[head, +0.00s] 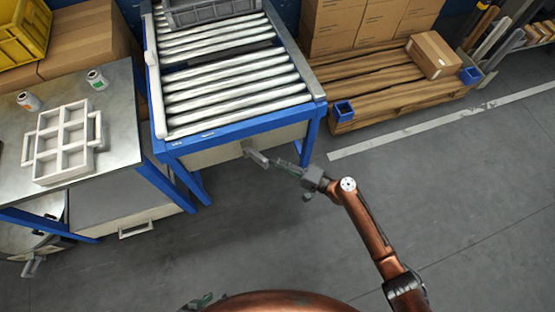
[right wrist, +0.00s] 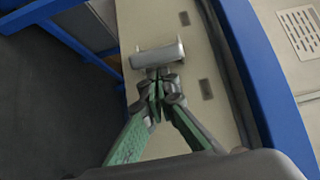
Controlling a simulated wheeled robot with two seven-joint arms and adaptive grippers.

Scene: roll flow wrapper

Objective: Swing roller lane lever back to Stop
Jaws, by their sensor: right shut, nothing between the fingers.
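The roller lane (head: 235,90) has a blue frame and grey rollers. Its lever (head: 257,157) is a short grey bar at the beige front panel, under the lane's front rail. My right gripper (head: 277,164) is shut and empty, its tips close to the lever from the right. In the right wrist view the lever (right wrist: 158,54) is a pale crossbar just beyond the green fingers' tips (right wrist: 160,78); I cannot tell whether they touch. Only a bit of my left gripper (head: 198,302) shows at the bottom edge, so its opening is unclear.
A metal table (head: 118,110) with a white divided tray (head: 64,142) and two small cans stands left of the lane. A wooden pallet (head: 385,80) with cartons is at the back right. The floor before the lane is clear.

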